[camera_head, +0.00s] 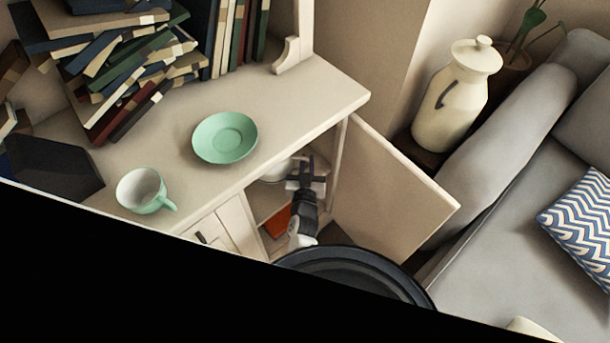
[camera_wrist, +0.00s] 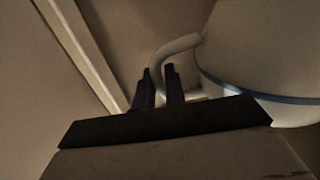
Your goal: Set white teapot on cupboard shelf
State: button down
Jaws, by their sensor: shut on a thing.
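The white teapot is inside the open cupboard; only a pale part of it (camera_head: 277,174) shows below the countertop edge in the head view. The wrist view shows its white body (camera_wrist: 265,50) with a blue band at the upper right, and its curved handle (camera_wrist: 178,46). My gripper (camera_head: 304,172) reaches into the cupboard opening. In the wrist view its dark fingers (camera_wrist: 160,80) are shut on the teapot handle. The cupboard shelf (camera_head: 268,202) is partly visible; whether the teapot's base touches it is hidden.
The cupboard door (camera_head: 385,200) stands open to the right of my arm. An orange-red item (camera_head: 278,223) lies lower in the cupboard. A green saucer (camera_head: 225,138) and green cup (camera_head: 145,190) sit on the countertop above. A tall cream jug (camera_head: 452,105) and sofa (camera_head: 520,180) are right.

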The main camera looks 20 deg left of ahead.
jog(key=shift+w+f+b, duration=0.1)
jog(key=shift+f+b, duration=1.85)
jog(key=shift+f, duration=0.2)
jog(key=shift+f, duration=0.2)
jog(key=c, duration=1.5)
grip_release()
jog(key=shift+o, duration=0.2)
